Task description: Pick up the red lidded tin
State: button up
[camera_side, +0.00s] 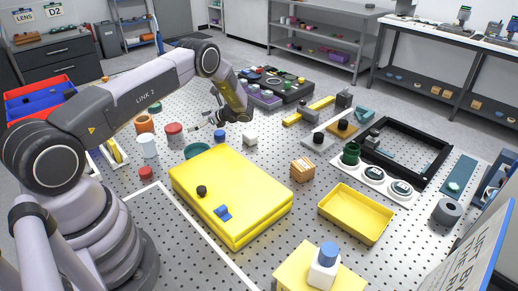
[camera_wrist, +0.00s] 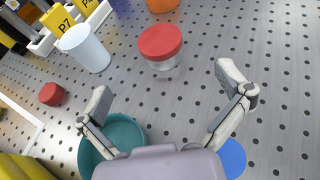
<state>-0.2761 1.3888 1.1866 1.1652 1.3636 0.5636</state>
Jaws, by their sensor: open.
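The red lidded tin (camera_wrist: 160,42) stands upright on the perforated table, with a round red lid over a pale silvery body. In the side view the tin (camera_side: 174,130) is left of my gripper (camera_side: 212,119). In the wrist view my gripper (camera_wrist: 166,88) is open and empty, its two fingers spread wide. The tin lies beyond the fingertips, apart from them, with bare table between. A smaller red piece (camera_wrist: 51,94) lies off to the left; it also shows in the side view (camera_side: 146,173).
A teal bowl (camera_wrist: 124,132) sits partly under my left finger, and a blue-topped item (camera_wrist: 232,157) is below the right one. A white cup (camera_wrist: 86,49) stands left of the tin, an orange container (camera_side: 145,123) behind it. A yellow case (camera_side: 235,190) is nearer the side camera.

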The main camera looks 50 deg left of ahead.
aim_at(174, 127)
jog(key=x, duration=1.1)
jog(key=shift+s+f, duration=0.1)
jog(key=shift+s, duration=0.05)
jog(key=shift+c, duration=0.4)
jog(key=c, duration=1.2)
